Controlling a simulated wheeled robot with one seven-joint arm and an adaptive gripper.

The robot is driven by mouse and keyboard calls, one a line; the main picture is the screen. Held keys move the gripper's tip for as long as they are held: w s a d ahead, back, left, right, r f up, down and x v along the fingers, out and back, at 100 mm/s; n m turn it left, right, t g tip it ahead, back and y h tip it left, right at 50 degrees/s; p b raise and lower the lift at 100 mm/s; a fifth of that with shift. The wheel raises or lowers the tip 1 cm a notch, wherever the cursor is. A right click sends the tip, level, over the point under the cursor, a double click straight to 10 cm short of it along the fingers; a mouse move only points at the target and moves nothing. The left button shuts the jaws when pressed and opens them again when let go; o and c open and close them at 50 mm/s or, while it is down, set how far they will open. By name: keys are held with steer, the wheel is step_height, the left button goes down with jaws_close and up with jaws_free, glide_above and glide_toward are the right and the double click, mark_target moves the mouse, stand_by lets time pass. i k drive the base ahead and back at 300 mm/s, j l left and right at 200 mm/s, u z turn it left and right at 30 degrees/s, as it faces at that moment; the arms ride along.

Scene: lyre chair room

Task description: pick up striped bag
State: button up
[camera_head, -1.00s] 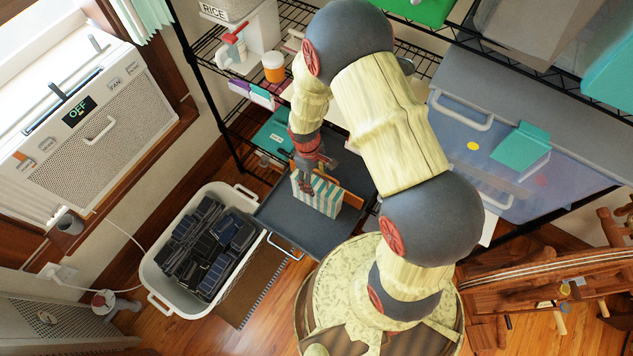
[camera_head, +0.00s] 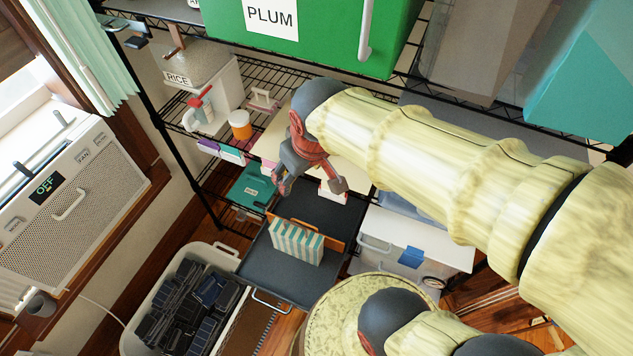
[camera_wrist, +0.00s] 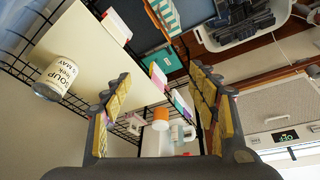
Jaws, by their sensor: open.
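The striped bag (camera_head: 296,242), teal and white, stands upright on the dark grey tray (camera_head: 262,272), beside an orange-brown strip. In the wrist view part of the striped bag (camera_wrist: 166,14) shows at the top edge, beyond the fingers. My gripper (camera_head: 312,188) is up and behind the bag in the head view, at the level of a wire shelf, clear of the bag. In the wrist view my gripper (camera_wrist: 158,88) has its fingers spread wide with nothing held between them.
A white bin (camera_head: 215,254) of dark boxes stands left of the tray.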

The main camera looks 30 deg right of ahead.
mark_target(287, 236)
steer(key=j+z, duration=0.2)
steer(key=j, duration=0.3)
steer(key=j+z, duration=0.25)
steer(key=j, duration=0.3)
steer(key=k+j+z, duration=0.2)
steer(key=j, duration=0.3)
steer(key=i, duration=0.05)
